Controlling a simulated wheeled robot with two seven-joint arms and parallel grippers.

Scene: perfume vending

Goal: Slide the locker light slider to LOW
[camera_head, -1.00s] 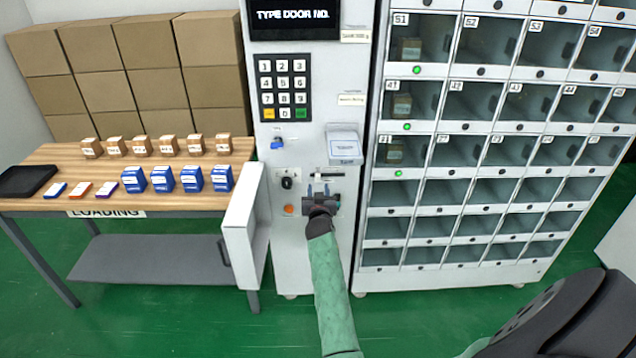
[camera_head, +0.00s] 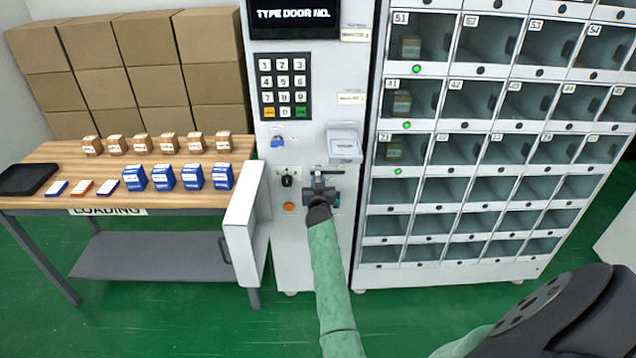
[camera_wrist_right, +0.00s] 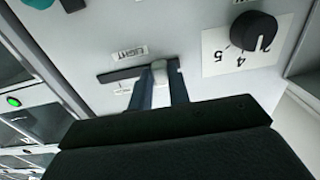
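The light slider is on the white machine front below the keypad; its dark slot (camera_head: 333,172) shows in the head view. In the right wrist view the slot (camera_wrist_right: 118,74) runs left from the pale slider knob (camera_wrist_right: 160,73), beside a LIGHT label (camera_wrist_right: 129,53). The knob is near the slot's right end in that view. My right gripper (camera_head: 318,177) is at the panel. In the right wrist view its two fingers (camera_wrist_right: 161,84) flank the knob closely and appear shut on it. The LOW marking cannot be read. My left gripper is not in view.
A black numbered dial (camera_wrist_right: 254,31) is beside the slider. An orange button (camera_head: 289,206) and a white box-like ledge (camera_head: 345,146) are close by. A white door (camera_head: 242,225) stands open at left. Lockers (camera_head: 480,185) fill the right; a table (camera_head: 60,152) with boxes stands left.

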